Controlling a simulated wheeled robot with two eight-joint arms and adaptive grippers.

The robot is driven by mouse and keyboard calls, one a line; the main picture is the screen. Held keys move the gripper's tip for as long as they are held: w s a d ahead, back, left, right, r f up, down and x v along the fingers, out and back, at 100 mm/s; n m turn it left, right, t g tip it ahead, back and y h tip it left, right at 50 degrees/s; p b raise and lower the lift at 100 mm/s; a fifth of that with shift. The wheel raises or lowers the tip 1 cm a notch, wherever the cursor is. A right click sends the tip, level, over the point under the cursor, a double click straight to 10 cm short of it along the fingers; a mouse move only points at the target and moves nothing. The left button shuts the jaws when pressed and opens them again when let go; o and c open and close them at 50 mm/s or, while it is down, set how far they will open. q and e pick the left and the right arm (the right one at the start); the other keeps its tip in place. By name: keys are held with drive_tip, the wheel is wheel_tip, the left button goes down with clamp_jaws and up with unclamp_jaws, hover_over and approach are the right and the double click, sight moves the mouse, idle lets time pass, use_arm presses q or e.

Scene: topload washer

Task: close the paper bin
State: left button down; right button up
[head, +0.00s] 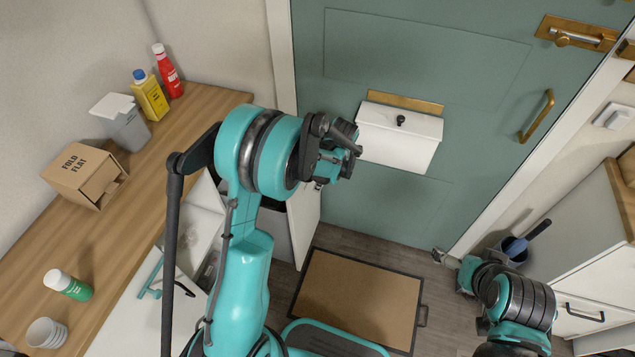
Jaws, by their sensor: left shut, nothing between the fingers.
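A white box (397,139) with a small black knob hangs on the green door, just below a brass plate; its front panel appears closed against the body. A grey container with a white lid (125,125) stands on the wooden counter at left. No label shows which of these is the paper bin. My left gripper (340,157) is shut and empty, just left of the white box; contact cannot be judged. My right gripper (447,259) is low at the right, over the floor near the door frame; its fingers are too small to read.
The counter (150,220) also holds a cardboard box (85,175), yellow and red bottles, a green-and-white bottle (68,284) and white cups. A white cabinet door (304,215) stands open below my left arm. A brown mat (355,295) lies on the floor. A dark bucket (513,250) stands at right.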

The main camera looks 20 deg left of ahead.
use_arm(q)
drive_tip(key=a+f+b, duration=0.4)
drive_tip(key=a+f, duration=0.1)
drive_tip(key=f, duration=0.1)
drive_tip(key=shift+a+f, duration=0.35)
use_arm(e)
drive_tip(key=shift+f, duration=2.35)
